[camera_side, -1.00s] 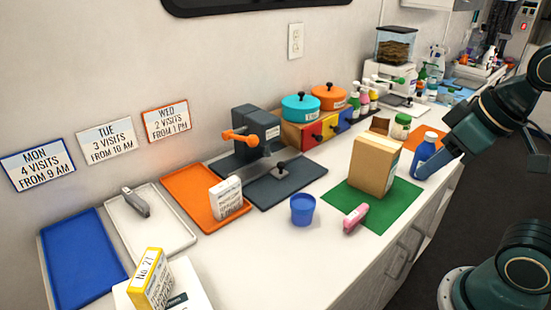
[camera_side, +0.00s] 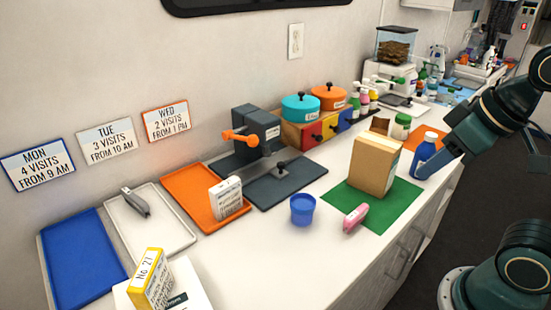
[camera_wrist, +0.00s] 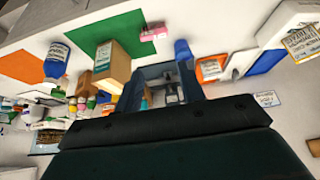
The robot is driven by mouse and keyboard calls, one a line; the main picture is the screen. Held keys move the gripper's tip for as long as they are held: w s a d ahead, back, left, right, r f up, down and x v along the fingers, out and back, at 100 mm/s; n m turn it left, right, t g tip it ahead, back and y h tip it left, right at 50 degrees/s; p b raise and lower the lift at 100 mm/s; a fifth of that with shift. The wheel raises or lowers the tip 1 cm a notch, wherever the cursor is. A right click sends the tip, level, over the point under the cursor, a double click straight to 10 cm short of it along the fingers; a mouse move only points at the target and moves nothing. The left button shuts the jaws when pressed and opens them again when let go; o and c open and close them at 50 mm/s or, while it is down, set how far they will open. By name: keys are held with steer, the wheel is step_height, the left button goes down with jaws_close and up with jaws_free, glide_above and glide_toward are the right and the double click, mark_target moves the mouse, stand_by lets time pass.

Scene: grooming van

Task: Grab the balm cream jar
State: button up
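A small jar with a green lid and pale label (camera_side: 400,126) stands upright on the counter, behind the cardboard box and left of the blue bottle. It is the only jar of that kind I can make out; its label is too small to read. My gripper (camera_side: 430,170) reaches in from the right, at the blue bottle in the side view, apart from the jar. The side view shows only one finger edge-on, so its opening is unclear. In the wrist view my dark gripper body fills the bottom, and I cannot pick out the jar with certainty.
A blue bottle (camera_side: 427,150) stands beside my gripper; whether they touch is unclear. A cardboard box (camera_side: 374,165) stands on a green mat (camera_side: 398,198) with a pink item (camera_side: 355,217). A blue cup (camera_side: 303,209) is left of it.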

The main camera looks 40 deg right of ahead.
steer(key=o, duration=1)
steer(key=shift+c, duration=0.2)
